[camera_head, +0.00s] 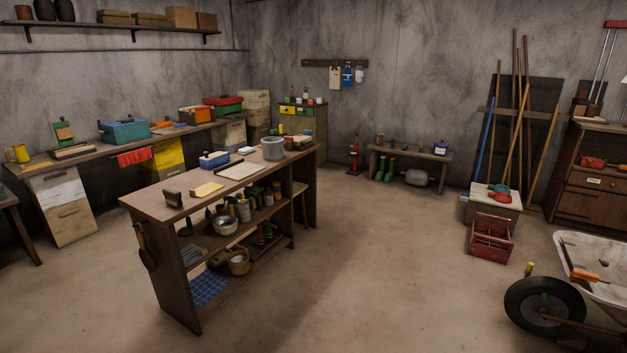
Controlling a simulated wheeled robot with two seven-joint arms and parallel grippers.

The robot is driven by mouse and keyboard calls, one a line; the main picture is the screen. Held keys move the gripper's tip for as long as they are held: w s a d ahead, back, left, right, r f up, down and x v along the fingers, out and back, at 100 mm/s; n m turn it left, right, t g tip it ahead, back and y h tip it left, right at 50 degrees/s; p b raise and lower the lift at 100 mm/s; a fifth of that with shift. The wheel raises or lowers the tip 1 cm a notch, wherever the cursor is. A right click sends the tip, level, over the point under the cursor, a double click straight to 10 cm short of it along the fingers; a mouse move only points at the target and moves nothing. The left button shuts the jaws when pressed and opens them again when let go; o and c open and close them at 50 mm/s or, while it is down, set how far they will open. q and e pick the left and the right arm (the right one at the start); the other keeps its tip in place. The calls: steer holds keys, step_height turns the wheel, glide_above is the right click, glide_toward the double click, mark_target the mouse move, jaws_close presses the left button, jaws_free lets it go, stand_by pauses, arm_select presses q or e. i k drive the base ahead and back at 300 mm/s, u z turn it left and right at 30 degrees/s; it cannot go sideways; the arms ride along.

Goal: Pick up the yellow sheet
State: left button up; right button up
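A small yellow sheet (207,189) lies flat on the top of the wooden workbench (150,200), near its left end. A dark block-shaped object (173,198) stands just to the left of the sheet. A larger pale sheet or board (241,171) lies to its right, apart from it. Nothing appears to lie on the yellow sheet. Neither of my grippers shows in the head view, and no arm touches the bench.
A blue box (214,160) and a grey pot (273,148) stand on the bench top. Its shelves hold pots and jars. Open floor (370,260) lies right of the bench. A wheelbarrow (545,302) and a red crate (490,238) stand at the right.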

mark_target(201, 191)
steer(key=z, duration=0.6)
steer(key=i, duration=3.35)
steer(key=u, duration=1.45)
steer(key=i, duration=0.9)
steer(key=u, duration=0.55)
